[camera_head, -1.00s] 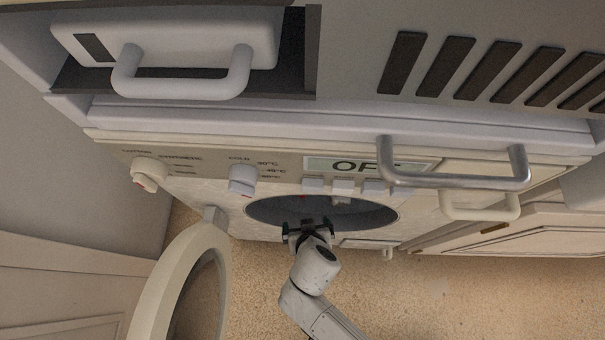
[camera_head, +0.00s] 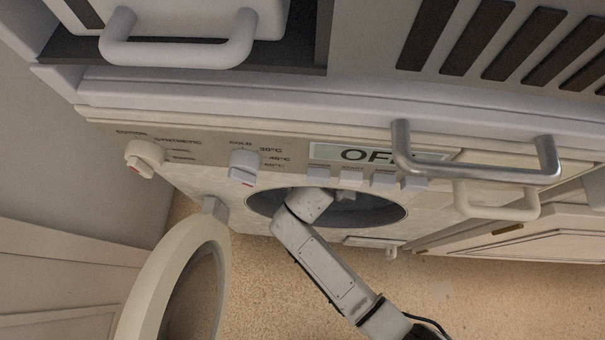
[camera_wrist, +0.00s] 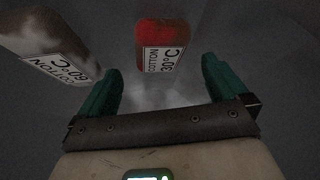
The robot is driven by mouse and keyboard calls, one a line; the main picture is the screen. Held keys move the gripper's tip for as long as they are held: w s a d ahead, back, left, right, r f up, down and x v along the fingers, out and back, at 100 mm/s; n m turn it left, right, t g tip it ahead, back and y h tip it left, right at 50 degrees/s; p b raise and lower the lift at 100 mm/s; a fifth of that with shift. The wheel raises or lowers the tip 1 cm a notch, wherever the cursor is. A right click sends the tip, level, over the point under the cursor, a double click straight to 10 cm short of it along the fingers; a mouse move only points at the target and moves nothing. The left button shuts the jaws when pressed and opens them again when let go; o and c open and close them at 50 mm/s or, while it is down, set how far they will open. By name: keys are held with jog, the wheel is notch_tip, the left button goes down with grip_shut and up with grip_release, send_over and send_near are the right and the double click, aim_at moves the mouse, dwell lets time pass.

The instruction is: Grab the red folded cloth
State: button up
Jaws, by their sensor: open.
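In the wrist view the red folded cloth (camera_wrist: 158,34) lies ahead, a little beyond the fingertips and between their lines. It carries a white label reading COTTON 30°C. My gripper (camera_wrist: 160,75) is open with two green fingers spread apart, and nothing is between them. The cloth does not touch the fingers. In the head view my arm reaches through the round opening of the washing machine (camera_head: 262,208), and my gripper and the red cloth are hidden inside the drum.
A white and brown cloth (camera_wrist: 50,45) labelled COTTON 60°C lies left of the red one, close to the left finger. The round machine door (camera_head: 150,290) stands open at left. A metal handle (camera_head: 480,172) juts out above right of the opening.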

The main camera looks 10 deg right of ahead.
jog(key=b+x, duration=0.1)
jog(key=x, duration=0.2)
jog(key=shift+w+f, duration=0.1)
jog(key=shift+f, duration=0.15)
jog(key=c, duration=0.8)
